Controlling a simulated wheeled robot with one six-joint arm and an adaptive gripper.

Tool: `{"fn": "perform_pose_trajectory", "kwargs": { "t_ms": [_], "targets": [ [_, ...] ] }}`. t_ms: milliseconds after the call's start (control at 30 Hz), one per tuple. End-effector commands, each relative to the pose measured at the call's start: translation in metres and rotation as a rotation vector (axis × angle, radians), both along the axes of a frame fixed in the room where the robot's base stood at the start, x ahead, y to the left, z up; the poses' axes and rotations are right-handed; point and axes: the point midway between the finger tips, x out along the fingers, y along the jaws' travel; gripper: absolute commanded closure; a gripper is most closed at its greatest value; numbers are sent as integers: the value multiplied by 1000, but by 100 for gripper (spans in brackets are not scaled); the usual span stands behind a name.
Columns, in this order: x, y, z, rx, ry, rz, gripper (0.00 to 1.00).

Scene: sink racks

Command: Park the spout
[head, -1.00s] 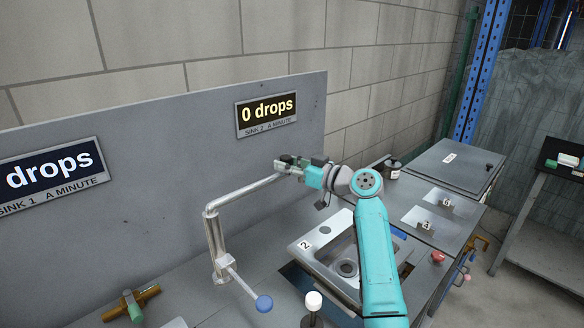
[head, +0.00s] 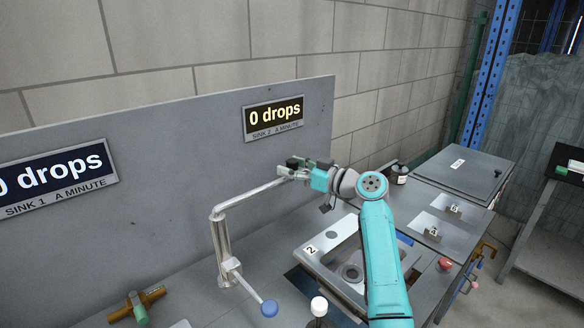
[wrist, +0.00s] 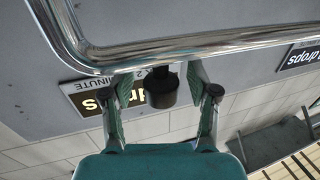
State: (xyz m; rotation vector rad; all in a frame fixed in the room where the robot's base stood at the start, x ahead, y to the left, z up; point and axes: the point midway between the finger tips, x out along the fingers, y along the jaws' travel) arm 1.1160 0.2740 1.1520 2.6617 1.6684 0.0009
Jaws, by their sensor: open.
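The spout is a silver bent tube (head: 250,198) on an upright post (head: 222,245); it runs to the right, and its far end meets my gripper (head: 299,168). In the wrist view the tube (wrist: 200,45) crosses the top, and a black nozzle (wrist: 160,90) sits between the two fingers of my gripper (wrist: 163,93). The fingers are apart, with gaps beside the nozzle. A lever with a blue knob (head: 269,308) sticks out from the post. Sink 2 (head: 342,243) lies below and to the right, partly hidden by my arm.
The sink 2 sign (head: 275,117) reads 0 drops; the sink 1 sign (head: 55,178) shows 0 drops. A grey back panel (head: 180,150) stands close behind the spout. A white knob (head: 319,306), a red knob (head: 445,264) and a dark jar (head: 399,174) stand on the counter.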

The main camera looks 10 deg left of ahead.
Motion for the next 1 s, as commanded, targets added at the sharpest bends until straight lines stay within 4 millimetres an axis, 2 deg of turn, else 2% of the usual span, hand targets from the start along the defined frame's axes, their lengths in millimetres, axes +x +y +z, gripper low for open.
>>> {"fn": "perform_pose_trajectory", "kwargs": {
  "t_ms": [167,500,700,1000],
  "targets": [
    [-4,-12,-1,0,1,-2,41],
    [-32,-69,-1,1,0,-3,41],
    [-45,-96,-1,0,1,-1,41],
    [-52,-107,0,0,0,0,41]
  ]
}}
